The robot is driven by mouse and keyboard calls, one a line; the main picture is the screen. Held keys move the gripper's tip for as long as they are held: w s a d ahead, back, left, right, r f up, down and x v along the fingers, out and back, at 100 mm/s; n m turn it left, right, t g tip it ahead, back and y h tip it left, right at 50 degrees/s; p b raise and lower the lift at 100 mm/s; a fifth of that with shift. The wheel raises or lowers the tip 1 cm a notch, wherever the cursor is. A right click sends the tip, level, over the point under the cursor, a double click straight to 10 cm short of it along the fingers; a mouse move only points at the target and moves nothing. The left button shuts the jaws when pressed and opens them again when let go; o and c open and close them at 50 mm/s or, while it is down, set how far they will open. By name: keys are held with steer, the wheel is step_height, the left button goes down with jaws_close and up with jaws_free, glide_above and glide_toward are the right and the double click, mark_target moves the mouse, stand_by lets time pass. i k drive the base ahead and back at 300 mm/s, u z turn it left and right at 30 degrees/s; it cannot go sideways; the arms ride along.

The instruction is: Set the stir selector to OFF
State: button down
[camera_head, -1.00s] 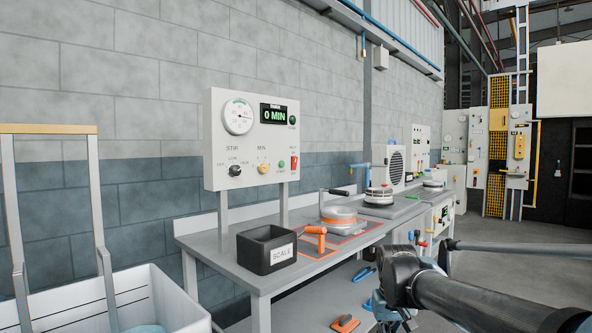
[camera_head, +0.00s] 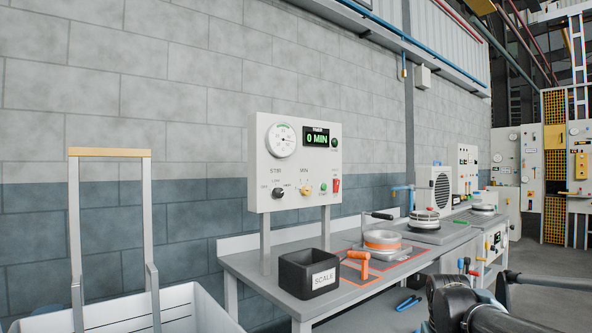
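The stir selector (camera_head: 278,192) is a small black knob at the lower left of a white control panel (camera_head: 262,150). Labels stand around it, with OFF at its left and LOW above. Its exact pointer direction is too small to tell. The panel also carries a round gauge (camera_head: 281,140), a display reading 0 MIN (camera_head: 317,137), a yellow knob (camera_head: 306,190) and a red switch (camera_head: 336,184). My arm shows at the lower right, well apart from the panel. My gripper is not in view.
The panel stands on posts at the back of a grey bench (camera_head: 250,268). On it are a black SCALE bin (camera_head: 296,272), an orange-handled tool (camera_head: 358,262) and an orange-ringed pot (camera_head: 381,241). A white cart (camera_head: 105,312) with a tall handle stands at the left front.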

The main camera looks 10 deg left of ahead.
mark_target(276, 191)
steer(key=u, duration=0.35)
steer(key=k, duration=1.4)
steer(key=z, duration=0.35)
steer(key=i, duration=1)
